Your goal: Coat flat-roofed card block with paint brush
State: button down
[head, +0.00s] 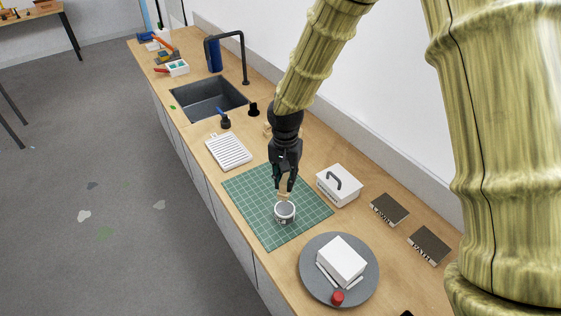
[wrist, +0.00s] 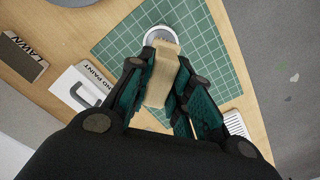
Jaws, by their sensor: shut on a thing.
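My gripper (head: 285,182) is shut on a pale wooden paint brush (wrist: 162,76), which also shows below the fingers in the head view (head: 284,195). The brush points down at a small round paint pot (head: 285,213) on the green cutting mat. In the wrist view the brush's far end overlaps the pot's rim (wrist: 157,31); I cannot tell whether it is dipped in. The flat-roofed card block (head: 342,257) is white and sits on a round grey turntable (head: 369,283), nearer the front than the pot. My gripper is apart from the block.
A red round item (head: 337,298) is at the turntable's front. A white box with a dark handle (head: 340,185) stands right of the green mat (head: 255,217). Two dark labelled pads (head: 389,209) lie along the wall side. A white ribbed tray (head: 228,151) and sink (head: 207,98) are farther back.

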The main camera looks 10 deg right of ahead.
aim_at(285, 192)
jog(key=shift+w, duration=0.2)
jog(key=shift+s+f+b, duration=0.3)
jog(key=shift+s+b, duration=0.4)
jog(key=shift+s, duration=0.25)
jog(key=f, duration=0.1)
jog(key=w+f+b, duration=0.1)
jog(key=f, duration=0.1)
jog(key=shift+w+a+f+b, duration=0.1)
jog(key=shift+w+f+b, duration=0.1)
jog(key=shift+w+b, duration=0.15)
jog(key=shift+f, duration=0.35)
jog(key=shift+s+f+b, duration=0.15)
jog(key=shift+s+b, duration=0.35)
jog(key=shift+b, duration=0.05)
jog(key=shift+w+f, duration=0.3)
jog(key=shift+s+r, duration=0.15)
jog(key=shift+s, duration=0.05)
jog(key=shift+w, duration=0.1)
